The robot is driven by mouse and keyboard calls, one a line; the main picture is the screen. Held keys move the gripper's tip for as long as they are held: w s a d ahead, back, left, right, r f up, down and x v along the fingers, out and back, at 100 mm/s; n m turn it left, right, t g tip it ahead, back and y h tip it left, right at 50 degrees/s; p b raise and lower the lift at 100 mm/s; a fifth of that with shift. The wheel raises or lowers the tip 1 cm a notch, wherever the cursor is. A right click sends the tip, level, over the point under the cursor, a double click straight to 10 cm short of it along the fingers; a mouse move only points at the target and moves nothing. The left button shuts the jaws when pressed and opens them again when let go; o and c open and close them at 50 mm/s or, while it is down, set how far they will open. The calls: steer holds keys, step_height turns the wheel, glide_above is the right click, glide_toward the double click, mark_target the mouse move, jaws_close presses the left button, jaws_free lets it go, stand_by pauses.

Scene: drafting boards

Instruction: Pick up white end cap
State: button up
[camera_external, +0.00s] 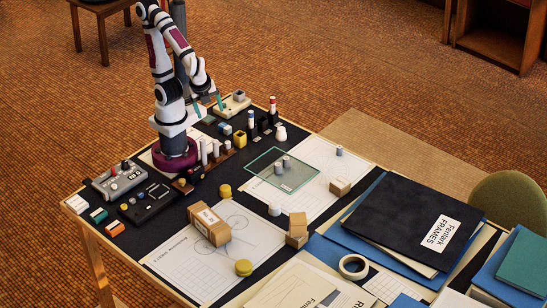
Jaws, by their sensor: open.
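My gripper (209,107) has two teal fingers, spread apart with nothing seen between them. It points down over the back of the table, close to my arm's base. Which piece is the white end cap is not clear at this size. A small white rounded piece (281,133) stands to the right of my gripper, beside dark holders. A short pale cylinder (275,209) stands on the drawing sheet near the middle. Another short grey-white cylinder (339,151) stands on the sheet at the right. My gripper is apart from all of these.
Upright posts in dark holders (251,130) and a yellow block (239,139) crowd the area near my gripper. Cardboard boxes (209,226), yellow round pieces (244,268), a tape roll (354,266) and a black folder (400,215) lie farther forward.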

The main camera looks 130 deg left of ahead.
mark_target(274, 204)
steer(key=w+a+f+m+t+y, duration=0.1)
steer(key=w+f+m+t+y, duration=0.2)
steer(key=w+m, duration=0.35)
steer(key=w+a+f+m+t+y, duration=0.1)
steer(key=w+m+t+y, duration=0.2)
steer(key=w+m+y, duration=0.35)
steer(key=w+d+f+m+t+h, duration=0.2)
steer(key=d+f+m, duration=0.1)
steer(key=d, duration=0.1)
steer(key=w+d+f+m+t+h, duration=0.2)
steer(key=d+f+m, duration=0.2)
steer(key=w+d+f+m+t+h, duration=0.2)
steer(key=d+f+m+t, duration=0.1)
steer(key=d, duration=0.1)
steer(key=shift+w+d+f+h, duration=0.15)
steer(key=shift+d+f+h, duration=0.05)
steer(key=shift+d+h, duration=0.15)
steer(key=x, duration=1.5)
steer(key=shift+w+d+f, duration=0.25)
steer(key=shift+w+f, duration=0.05)
jaws_close()
